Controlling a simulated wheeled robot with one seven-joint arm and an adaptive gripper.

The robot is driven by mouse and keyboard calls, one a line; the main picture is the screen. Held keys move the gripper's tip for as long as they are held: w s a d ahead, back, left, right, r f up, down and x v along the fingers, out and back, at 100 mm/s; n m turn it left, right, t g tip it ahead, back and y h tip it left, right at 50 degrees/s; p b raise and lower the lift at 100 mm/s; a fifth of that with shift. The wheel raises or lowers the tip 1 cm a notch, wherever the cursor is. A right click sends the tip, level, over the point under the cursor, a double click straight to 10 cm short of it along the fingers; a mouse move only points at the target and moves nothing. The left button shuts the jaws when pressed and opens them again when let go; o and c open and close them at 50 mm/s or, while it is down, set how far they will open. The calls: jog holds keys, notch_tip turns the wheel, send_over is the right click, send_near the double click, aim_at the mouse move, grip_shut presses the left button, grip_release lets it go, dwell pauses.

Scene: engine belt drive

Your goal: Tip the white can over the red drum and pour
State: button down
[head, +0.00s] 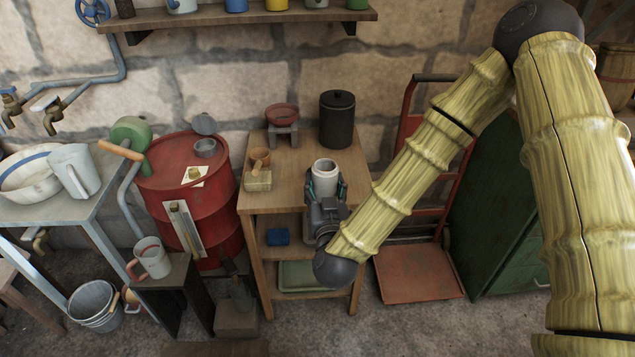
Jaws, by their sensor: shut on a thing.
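The white can (325,177) stands upright between the fingers of my gripper (326,186), at the front right of the wooden table. My gripper is shut on the can from the front. The can's round top shows, but its lower part is hidden by the gripper, so I cannot tell whether it touches the tabletop. The red drum (222,215) stands to the left of the table, apart from the can. On its lid is a grey open fitting (205,147) with a round grey cap (205,124) raised behind it.
The wooden table (290,205) also carries a black canister (337,119), a red bowl on a stand (282,116) and a small brown cup on a block (260,158). A green-headed pump with a wooden handle (131,133) is at the drum's left. A red hand truck (420,272) stands right.

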jog(key=s+d+r+p, duration=0.2)
jog(key=d+r+p, duration=0.7)
jog(key=p, duration=1.1)
jog(key=shift+d+r, duration=0.15)
jog(key=shift+d, duration=1.05)
